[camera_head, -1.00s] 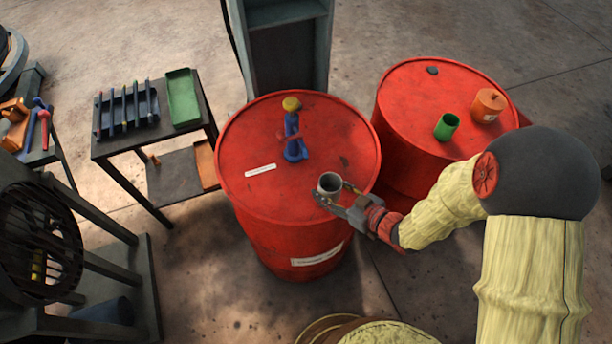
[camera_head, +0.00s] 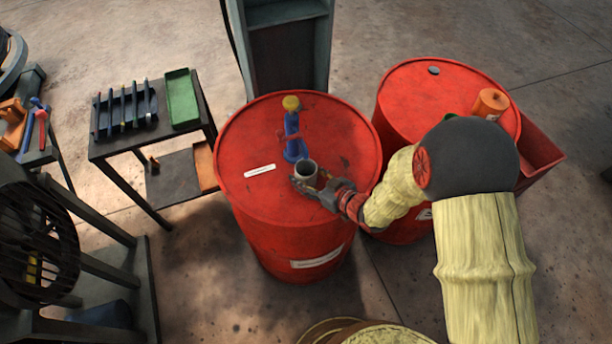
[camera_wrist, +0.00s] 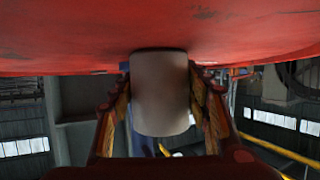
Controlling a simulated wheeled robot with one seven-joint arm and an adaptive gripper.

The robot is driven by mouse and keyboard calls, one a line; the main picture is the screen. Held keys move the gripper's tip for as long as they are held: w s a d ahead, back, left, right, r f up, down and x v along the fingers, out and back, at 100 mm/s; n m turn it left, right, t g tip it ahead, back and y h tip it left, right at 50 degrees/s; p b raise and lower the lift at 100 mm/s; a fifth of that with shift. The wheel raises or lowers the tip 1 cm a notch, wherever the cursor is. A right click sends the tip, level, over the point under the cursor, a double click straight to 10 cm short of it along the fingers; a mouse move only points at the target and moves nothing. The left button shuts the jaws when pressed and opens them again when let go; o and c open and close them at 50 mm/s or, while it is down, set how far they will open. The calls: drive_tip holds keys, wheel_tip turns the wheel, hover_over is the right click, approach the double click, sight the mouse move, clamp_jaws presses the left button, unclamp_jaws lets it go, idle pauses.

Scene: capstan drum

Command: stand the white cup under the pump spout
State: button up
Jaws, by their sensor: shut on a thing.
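The white cup (camera_head: 306,169) is upright in my gripper (camera_head: 307,182), over the near part of the left red drum's top. In the wrist view the cup (camera_wrist: 160,92) sits between both fingers of my gripper (camera_wrist: 162,100), which touch its sides. The blue pump (camera_head: 293,138) with a yellow top stands on the drum (camera_head: 245,215) just behind the cup. A red part crosses the pump's middle. The cup is close in front of the pump's base; I cannot tell whether it is under the spout or touches the drum top.
A white label (camera_head: 260,171) lies on the drum top, left of the pump. A second red drum (camera_head: 400,95) stands right, with an orange container (camera_head: 490,103) on it. A side table with a green tray (camera_head: 182,97) stands left. A grey cabinet (camera_head: 289,50) is behind.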

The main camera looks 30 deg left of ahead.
drive_tip(key=o, duration=0.6)
drive_tip(key=shift+f, duration=0.1)
drive_tip(key=o, duration=0.5)
drive_tip(key=shift+d+r, duration=0.3)
drive_tip(key=p+v, duration=0.1)
drive_tip(key=v, duration=1)
drive_tip(key=shift+s+d+p, duration=0.15)
drive_tip(key=shift+d+p, duration=0.1)
drive_tip(key=shift+p, duration=0.15)
drive_tip(key=shift+r, duration=0.1)
